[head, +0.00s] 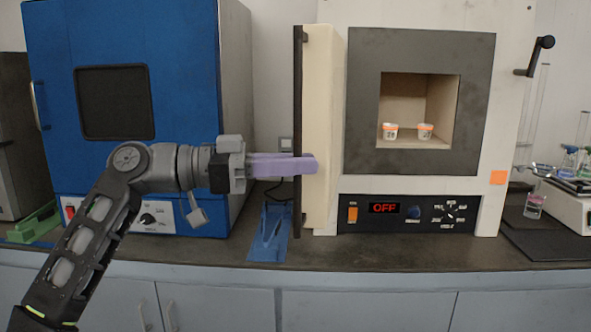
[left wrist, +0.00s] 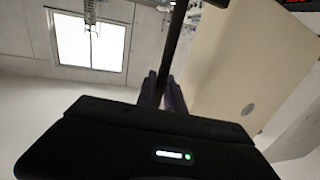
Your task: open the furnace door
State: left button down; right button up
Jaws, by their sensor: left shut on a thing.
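The furnace (head: 419,170) stands right of centre in the head view. Its cream door (head: 321,110) stands open, swung out to the left of the chamber (head: 418,110), and is seen nearly edge on. A dark vertical handle bar (head: 298,75) runs along the door's outer side; it also shows in the left wrist view (left wrist: 178,35) beside the door panel (left wrist: 235,65). My left gripper (head: 303,165), with purple fingers, is shut on the handle at about mid height. Its fingers lie on both sides of the bar in the wrist view. My right gripper is not seen.
Two small orange-rimmed cups (head: 408,131) stand in the chamber. A blue oven (head: 140,110) is left of the door, with a blue tool (head: 270,235) on the counter (head: 350,255) between. A dark crank handle (head: 545,42) and glassware (head: 534,207) are at the right.

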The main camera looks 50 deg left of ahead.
pick_arm(q)
jog(key=shift+s+a+r, duration=0.1)
jog(key=shift+a, duration=0.05)
jog(key=c, duration=1.5)
grip_release()
jog(key=shift+o, duration=0.2)
jog(key=v, duration=0.7)
jog(key=shift+s+a, duration=0.2)
jog(key=shift+s, duration=0.15)
